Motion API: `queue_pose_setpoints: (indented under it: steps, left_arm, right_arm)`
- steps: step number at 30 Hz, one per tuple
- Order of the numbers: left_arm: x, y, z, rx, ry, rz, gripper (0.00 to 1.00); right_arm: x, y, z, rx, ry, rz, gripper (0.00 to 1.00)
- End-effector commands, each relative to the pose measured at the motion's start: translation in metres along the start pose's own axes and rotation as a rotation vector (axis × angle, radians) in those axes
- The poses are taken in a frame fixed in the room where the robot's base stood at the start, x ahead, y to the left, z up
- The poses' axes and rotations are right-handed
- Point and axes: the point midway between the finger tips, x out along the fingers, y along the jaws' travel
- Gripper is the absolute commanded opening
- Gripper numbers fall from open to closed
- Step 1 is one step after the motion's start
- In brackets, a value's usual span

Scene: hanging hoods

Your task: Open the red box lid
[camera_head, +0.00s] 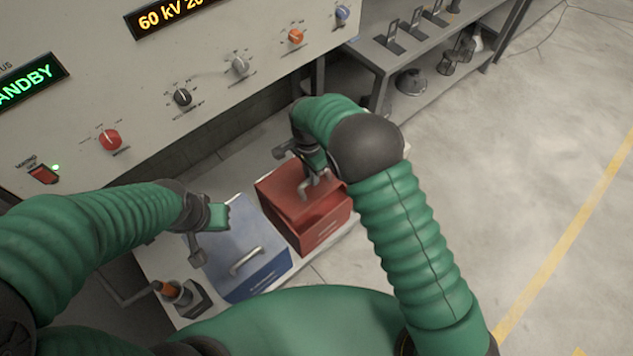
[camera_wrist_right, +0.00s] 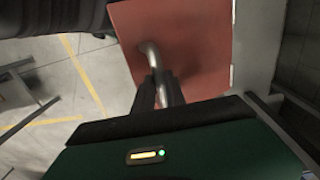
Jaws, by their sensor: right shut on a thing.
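The red box (camera_head: 325,232) stands on a light cart, with its red lid (camera_head: 277,188) on top; I cannot tell for sure whether the lid is raised. My right gripper (camera_head: 311,183) is over the lid, at its metal handle (camera_head: 317,190). In the right wrist view the fingers (camera_wrist_right: 160,90) are shut on the curved handle (camera_wrist_right: 152,58) of the red lid (camera_wrist_right: 190,45). My left gripper (camera_head: 199,252) hangs over the blue box (camera_head: 245,240), apart from the red box; its jaw opening is unclear.
The blue box with a metal handle (camera_head: 247,261) stands beside the red box. A small holder with an orange-topped item (camera_head: 180,294) is at the cart's front left. A control panel (camera_head: 215,95) rises behind. A grey shelf (camera_head: 420,55) stands back right; the right floor is clear.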

Motion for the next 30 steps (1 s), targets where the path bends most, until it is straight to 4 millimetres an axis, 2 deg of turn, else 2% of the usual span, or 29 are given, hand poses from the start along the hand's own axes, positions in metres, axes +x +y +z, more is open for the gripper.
queue_pose_setpoints:
  steps: [3,9,26,27,30]
  left_arm:
    - [-0.004,0.000,-0.001,0.000,0.000,0.000,0.00]
    - [-0.006,0.000,-0.001,0.000,0.000,0.000,0.00]
    - [-0.006,0.000,-0.001,0.000,0.000,0.000,0.00]
    - [-0.006,0.000,-0.001,0.000,0.000,0.000,0.00]
    - [-0.006,0.000,-0.001,0.000,0.000,0.000,0.00]
  right_arm:
    - [-0.013,-0.014,-0.002,-0.002,0.005,-0.011,0.00]
    - [-0.025,-0.028,-0.001,-0.001,0.005,-0.012,0.00]
    - [-0.028,-0.035,0.001,-0.002,0.002,-0.011,0.00]
    - [-0.028,-0.034,0.001,-0.002,0.002,-0.011,0.19]
    - [-0.028,-0.034,0.001,-0.002,0.001,-0.009,0.32]
